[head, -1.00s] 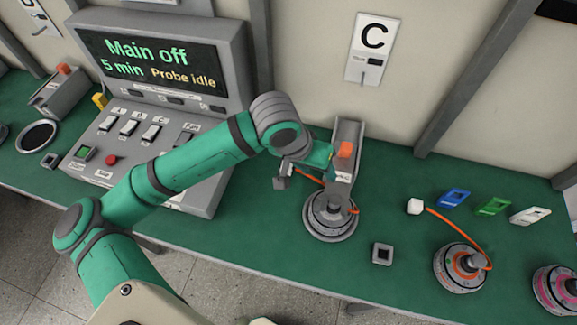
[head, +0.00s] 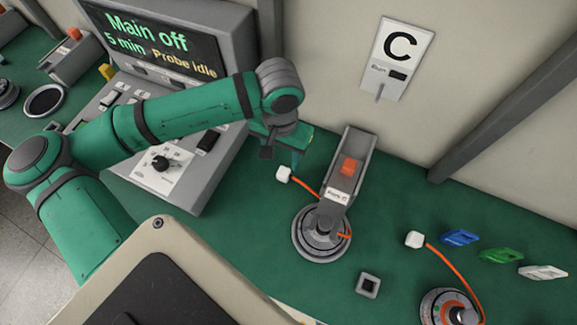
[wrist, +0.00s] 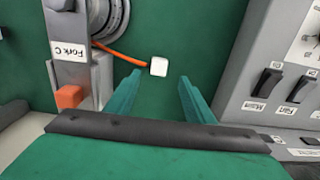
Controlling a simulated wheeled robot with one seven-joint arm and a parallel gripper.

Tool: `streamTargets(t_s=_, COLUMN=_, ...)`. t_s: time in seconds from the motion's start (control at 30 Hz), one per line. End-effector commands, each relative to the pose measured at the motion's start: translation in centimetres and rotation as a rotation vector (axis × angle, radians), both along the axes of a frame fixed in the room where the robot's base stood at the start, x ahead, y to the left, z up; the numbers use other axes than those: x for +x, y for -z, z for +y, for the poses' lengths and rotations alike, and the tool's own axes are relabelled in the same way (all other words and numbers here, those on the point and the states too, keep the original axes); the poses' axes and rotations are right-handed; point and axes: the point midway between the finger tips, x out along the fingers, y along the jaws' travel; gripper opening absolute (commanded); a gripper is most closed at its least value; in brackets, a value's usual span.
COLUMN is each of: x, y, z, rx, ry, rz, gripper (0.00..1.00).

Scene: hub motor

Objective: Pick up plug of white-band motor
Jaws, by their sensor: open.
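A motor (head: 321,235) with grey and pale rings sits at the fork marked C (head: 345,172); I cannot clearly read its band colour. An orange cable runs from it to a small white plug (head: 283,174) on the green bench, left of the fork. The plug also shows in the wrist view (wrist: 158,66), lying just beyond the fingertips and roughly centred between them. My gripper (wrist: 160,76) is open and empty, with a green finger on either side of the plug's line. In the head view my gripper (head: 285,150) is just behind the plug, partly hidden by my wrist.
Another white plug (head: 414,240) leads by orange cable to an orange-ringed motor (head: 449,307). Blue, green and white clips (head: 500,256) lie at right. A small square socket (head: 368,284) is in front. The switch console (head: 185,150) stands close on the left.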

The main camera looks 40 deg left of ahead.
Motion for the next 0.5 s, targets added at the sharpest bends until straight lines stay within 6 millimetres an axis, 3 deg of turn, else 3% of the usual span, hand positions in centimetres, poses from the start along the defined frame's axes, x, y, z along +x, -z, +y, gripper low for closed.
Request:
streamTargets(t_s=0.2, x=0.1, y=3.2, z=-0.2, rx=-0.002, ry=0.004, rz=0.001, gripper=0.48)
streamTargets(t_s=0.5, x=0.3, y=5.4, z=0.0, rx=-0.001, ry=0.0, rz=0.0, gripper=0.48)
